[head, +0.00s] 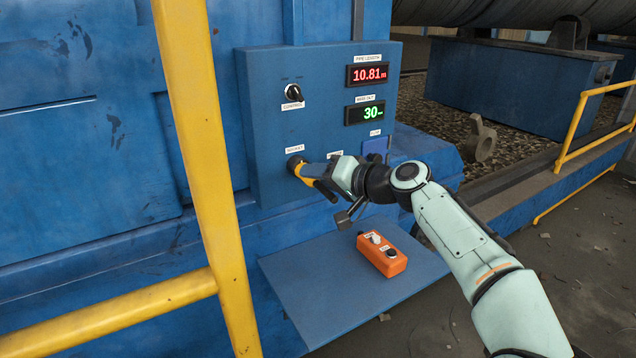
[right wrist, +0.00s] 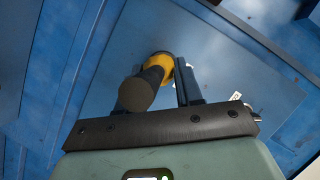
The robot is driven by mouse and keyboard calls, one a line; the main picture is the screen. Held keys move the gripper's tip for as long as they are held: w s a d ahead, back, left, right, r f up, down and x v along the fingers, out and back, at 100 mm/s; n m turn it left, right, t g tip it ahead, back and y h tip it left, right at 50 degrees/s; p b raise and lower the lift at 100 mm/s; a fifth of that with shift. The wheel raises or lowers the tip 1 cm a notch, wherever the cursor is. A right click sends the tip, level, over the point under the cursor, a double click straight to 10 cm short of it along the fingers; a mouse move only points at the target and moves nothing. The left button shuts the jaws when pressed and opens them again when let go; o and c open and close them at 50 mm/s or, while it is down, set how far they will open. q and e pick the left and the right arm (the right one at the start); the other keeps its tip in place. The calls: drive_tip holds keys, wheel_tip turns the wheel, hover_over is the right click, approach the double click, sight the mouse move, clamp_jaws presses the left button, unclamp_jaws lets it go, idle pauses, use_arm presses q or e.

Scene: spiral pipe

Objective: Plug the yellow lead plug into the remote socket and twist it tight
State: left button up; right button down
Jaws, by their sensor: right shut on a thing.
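The yellow lead plug (head: 304,170) is at the front of the blue control panel, with its far end at the dark round socket (head: 293,162) under a small white label. I cannot tell how deeply it is seated. My right gripper (head: 316,178) is shut on the yellow plug. In the right wrist view the plug's yellow collar (right wrist: 160,63) and its dark back end (right wrist: 138,94) show between the fingers of my right gripper (right wrist: 168,80). The socket face is mostly hidden behind the plug. My left gripper is not in view.
The blue panel (head: 262,120) carries a control knob (head: 293,95), a red display (head: 368,74) reading 10.81 and a green display (head: 365,113) reading 30. An orange button box (head: 382,255) lies on the blue shelf (head: 320,300) below. A yellow rail (head: 200,150) stands at left.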

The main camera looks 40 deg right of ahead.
drive_tip(key=m+b, duration=0.1)
drive_tip(key=f+m+t+y+b, duration=0.1)
drive_tip(key=m+b, duration=0.1)
drive_tip(key=shift+w+a+y, duration=0.1)
drive_tip(key=shift+a+y, duration=0.05)
drive_tip(key=shift+y, duration=0.15)
drive_tip(key=c, duration=0.7)
unclamp_jaws()
drive_tip(key=shift+r, duration=0.15)
drive_tip(key=shift+o, duration=0.2)
drive_tip(key=shift+s+d+r, duration=0.15)
drive_tip(key=shift+s+d, duration=0.05)
drive_tip(key=shift+s, duration=0.15)
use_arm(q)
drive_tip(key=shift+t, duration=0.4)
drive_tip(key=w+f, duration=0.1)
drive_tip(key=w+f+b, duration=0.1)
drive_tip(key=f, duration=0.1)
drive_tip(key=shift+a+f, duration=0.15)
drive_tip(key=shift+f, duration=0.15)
use_arm(e)
drive_tip(key=v, duration=1.2)
drive_tip(key=shift+s, duration=0.35)
